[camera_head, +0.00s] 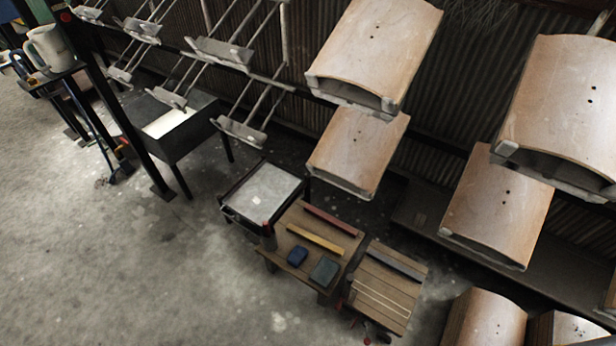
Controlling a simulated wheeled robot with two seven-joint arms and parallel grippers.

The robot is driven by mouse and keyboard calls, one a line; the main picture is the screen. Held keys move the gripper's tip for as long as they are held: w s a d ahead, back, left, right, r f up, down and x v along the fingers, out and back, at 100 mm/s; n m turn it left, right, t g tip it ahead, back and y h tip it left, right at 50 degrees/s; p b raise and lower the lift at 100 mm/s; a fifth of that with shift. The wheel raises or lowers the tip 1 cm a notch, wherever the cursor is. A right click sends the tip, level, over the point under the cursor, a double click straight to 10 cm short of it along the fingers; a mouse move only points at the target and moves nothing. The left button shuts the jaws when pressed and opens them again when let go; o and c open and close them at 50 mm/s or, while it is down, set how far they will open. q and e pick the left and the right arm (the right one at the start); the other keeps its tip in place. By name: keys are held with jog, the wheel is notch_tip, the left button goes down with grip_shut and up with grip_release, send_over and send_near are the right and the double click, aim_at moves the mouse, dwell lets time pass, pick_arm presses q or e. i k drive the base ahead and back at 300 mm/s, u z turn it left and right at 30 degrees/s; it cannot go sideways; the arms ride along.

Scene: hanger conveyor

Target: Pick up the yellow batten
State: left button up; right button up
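The yellow batten (315,238) lies flat on a low wooden table (283,216), slanting a little from upper left to lower right. A red batten (330,219) lies behind it, roughly parallel and apart from it. A blue block (298,256) and a grey-green block (324,270) sit in front of the yellow batten on the same table. Neither of my grippers shows in the head view.
A slatted table (398,296) with a dark batten (395,264) stands at the right. A grey-topped cart (262,192) stands at the left. Curved wooden panels (357,150) hang behind and above. Open concrete floor (150,270) lies to the front left.

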aim_at(325, 245)
jog(key=z, duration=4.05)
jog(key=k, duration=2.85)
jog(key=u, duration=1.15)
